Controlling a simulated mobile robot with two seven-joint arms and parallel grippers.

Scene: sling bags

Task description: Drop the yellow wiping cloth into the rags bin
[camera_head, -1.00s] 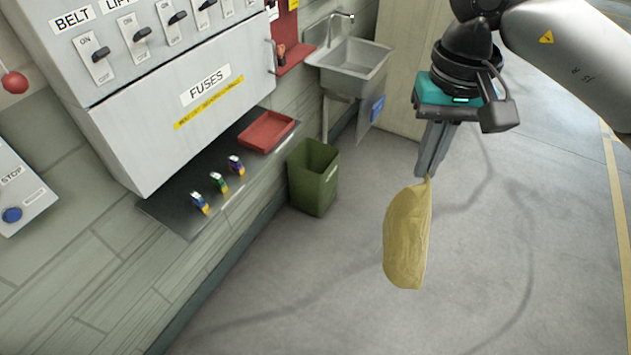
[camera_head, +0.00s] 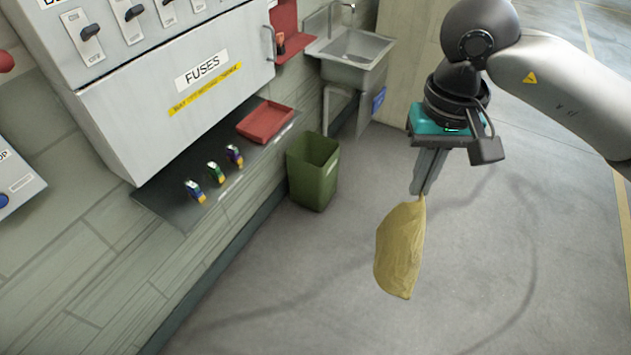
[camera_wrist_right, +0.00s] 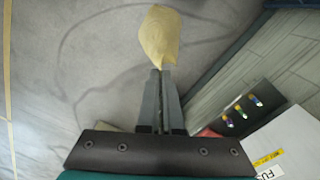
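The yellow wiping cloth (camera_head: 400,250) hangs from my right gripper (camera_head: 420,190), which is shut on its upper end and points down. The cloth hangs in the air over the grey floor. In the right wrist view the cloth (camera_wrist_right: 160,38) shows beyond the closed fingertips (camera_wrist_right: 161,80). A green open-topped bin (camera_head: 314,180), which looks like the rags bin, stands on the floor by the wall, to the left of the cloth. I see no cloth inside it from here. My left gripper is in neither view.
A metal shelf (camera_head: 165,205) on the wall holds a red tray (camera_head: 266,122) and several small coloured fuses (camera_head: 214,172). A fuse cabinet (camera_head: 165,110) is above it. A sink (camera_head: 352,52) is behind the bin. The floor between cloth and bin is clear.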

